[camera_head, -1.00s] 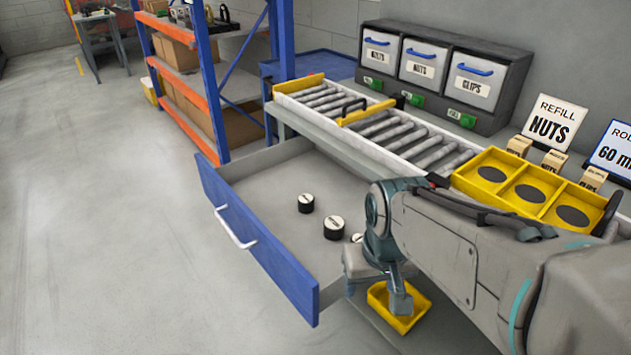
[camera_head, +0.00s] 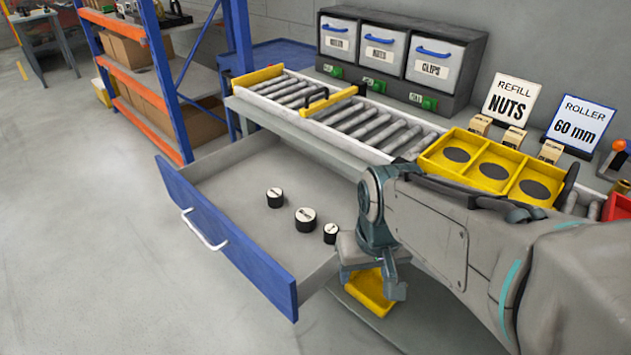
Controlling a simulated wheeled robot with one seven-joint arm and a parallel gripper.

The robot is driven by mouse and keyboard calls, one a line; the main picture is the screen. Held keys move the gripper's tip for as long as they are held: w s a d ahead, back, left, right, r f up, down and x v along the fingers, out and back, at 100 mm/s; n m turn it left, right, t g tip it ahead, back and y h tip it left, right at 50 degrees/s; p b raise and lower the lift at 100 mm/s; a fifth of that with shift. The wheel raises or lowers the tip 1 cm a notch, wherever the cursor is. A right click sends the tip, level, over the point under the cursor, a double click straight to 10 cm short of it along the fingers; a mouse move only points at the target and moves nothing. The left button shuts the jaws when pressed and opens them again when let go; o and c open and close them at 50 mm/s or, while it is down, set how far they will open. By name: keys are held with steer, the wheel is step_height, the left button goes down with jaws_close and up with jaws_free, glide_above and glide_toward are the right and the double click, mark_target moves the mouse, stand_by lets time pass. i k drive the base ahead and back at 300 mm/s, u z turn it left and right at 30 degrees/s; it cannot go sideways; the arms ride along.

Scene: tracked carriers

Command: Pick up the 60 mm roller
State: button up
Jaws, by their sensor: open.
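Three black rollers with white labelled tops stand upright in the open blue-fronted drawer (camera_head: 228,240): a small one (camera_head: 274,198), a wider one (camera_head: 306,221) and another small one (camera_head: 331,234). Their labels are too small to read, so I cannot tell for sure which is 60 mm; the middle one looks widest. A sign (camera_head: 577,127) on the bench reads "ROLLER 60 mm". My gripper (camera_head: 372,284) is open and empty, pointing down at the drawer's right end, to the right of the rollers and apart from them. My arm covers part of the drawer's right side.
A yellow bin (camera_head: 358,299) lies low beneath my gripper. Above the drawer are a roller conveyor (camera_head: 372,127) and a yellow three-pocket tray (camera_head: 463,176). Labelled bins (camera_head: 385,52) stand behind. A shelf rack (camera_head: 150,90) stands left; floor left of the drawer is clear.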

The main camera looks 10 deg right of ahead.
mark_target(305, 218)
steer(key=u, duration=2.05)
steer(key=i, duration=1.35)
steer(key=z, duration=3.8)
